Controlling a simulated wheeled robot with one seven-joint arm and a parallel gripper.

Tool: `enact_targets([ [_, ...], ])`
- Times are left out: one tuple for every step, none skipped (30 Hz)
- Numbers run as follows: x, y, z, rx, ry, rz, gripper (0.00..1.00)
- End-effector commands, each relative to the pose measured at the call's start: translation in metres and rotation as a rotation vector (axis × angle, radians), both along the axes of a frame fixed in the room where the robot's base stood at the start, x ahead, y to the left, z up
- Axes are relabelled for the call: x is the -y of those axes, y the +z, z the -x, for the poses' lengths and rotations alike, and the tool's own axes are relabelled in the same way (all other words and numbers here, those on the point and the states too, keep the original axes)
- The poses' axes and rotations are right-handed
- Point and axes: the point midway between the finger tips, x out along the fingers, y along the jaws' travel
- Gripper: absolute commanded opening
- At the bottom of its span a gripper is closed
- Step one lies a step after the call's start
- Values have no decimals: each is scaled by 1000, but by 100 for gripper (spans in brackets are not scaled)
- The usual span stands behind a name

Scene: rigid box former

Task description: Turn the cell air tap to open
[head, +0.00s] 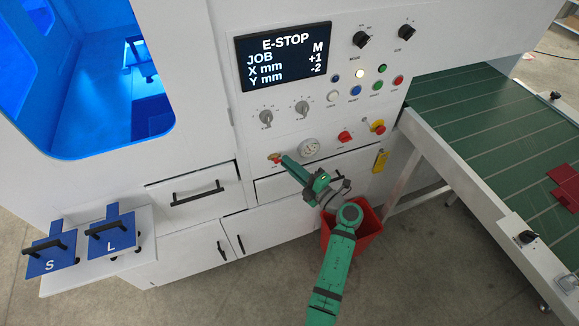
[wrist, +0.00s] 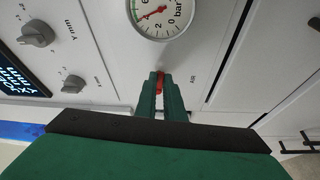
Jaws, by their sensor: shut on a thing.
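The cell air tap has a small red handle (wrist: 160,84) on the white machine front, beside the printed word AIR. In the head view the tap (head: 273,157) shows just past my fingertips, left of the round pressure gauge (head: 309,148). My gripper (head: 283,159) is shut on the red handle. In the wrist view its green fingers (wrist: 160,88) stand on both sides of the handle and hide part of it. The gauge also shows in the wrist view (wrist: 160,14), its red needle pointing away from 0.
The screen (head: 284,57) reads E-STOP. Knobs and buttons sit above the tap, with a red knob (head: 345,137) and an emergency stop (head: 378,126) to the right. Drawers (head: 190,205) and a red bin (head: 368,222) are below. A green conveyor (head: 490,125) stands at right.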

Motion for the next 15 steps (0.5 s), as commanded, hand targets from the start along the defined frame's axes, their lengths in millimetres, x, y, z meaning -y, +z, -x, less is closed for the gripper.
enact_targets([
  [1, 1, 0, 9, 0, 26, 0],
  [1, 2, 0, 13, 0, 41, 0],
  [1, 3, 0, 21, 0, 60, 0],
  [0, 3, 0, 24, 0, 73, 0],
  [0, 3, 0, 27, 0, 84, 0],
  [0, 4, 0, 31, 1, 98, 0],
  [0, 4, 0, 34, 1, 108, 0],
  [0, 4, 0, 37, 1, 116, 0],
  [0, 5, 0, 41, 1, 126, 0],
  [0, 5, 0, 42, 1, 132, 0],
  [0, 5, 0, 45, 2, 138, 0],
  [0, 5, 0, 46, 2, 144, 0],
  [0, 5, 0, 47, 2, 147, 0],
  [0, 5, 0, 48, 2, 150, 0],
  [0, 5, 0, 49, 2, 153, 0],
])
